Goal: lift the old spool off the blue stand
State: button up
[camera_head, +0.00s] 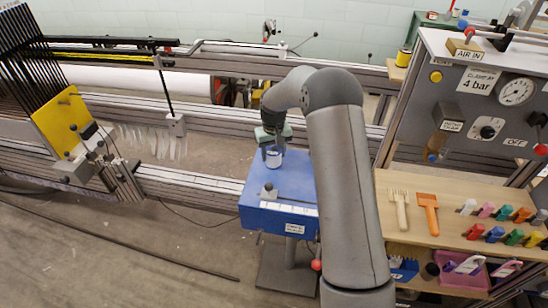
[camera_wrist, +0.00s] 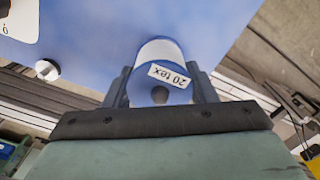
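The old spool (camera_head: 273,157) is a small white cylinder with blue ends at the back of the blue stand (camera_head: 292,184). In the wrist view the spool (camera_wrist: 160,52) bears a "20 tex" label and sits between the two fingers. My gripper (camera_head: 272,140) reaches down over it from above. In the wrist view the fingers of my gripper (camera_wrist: 158,80) lie against both sides of the spool, with no clear gap. The blue stand also fills much of the wrist view (camera_wrist: 95,25). The spool's underside is hidden, so I cannot tell whether it touches the stand.
A wooden shelf (camera_head: 390,228) with combs and coloured clips lies to the right, below a grey control panel (camera_head: 462,100). Metal loom rails (camera_head: 190,184) run behind and left. The front-left floor is mostly open.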

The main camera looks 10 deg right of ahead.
jog(key=shift+r, duration=0.15)
jog(key=shift+r+p, duration=2.85)
jog(key=shift+r, duration=2.55)
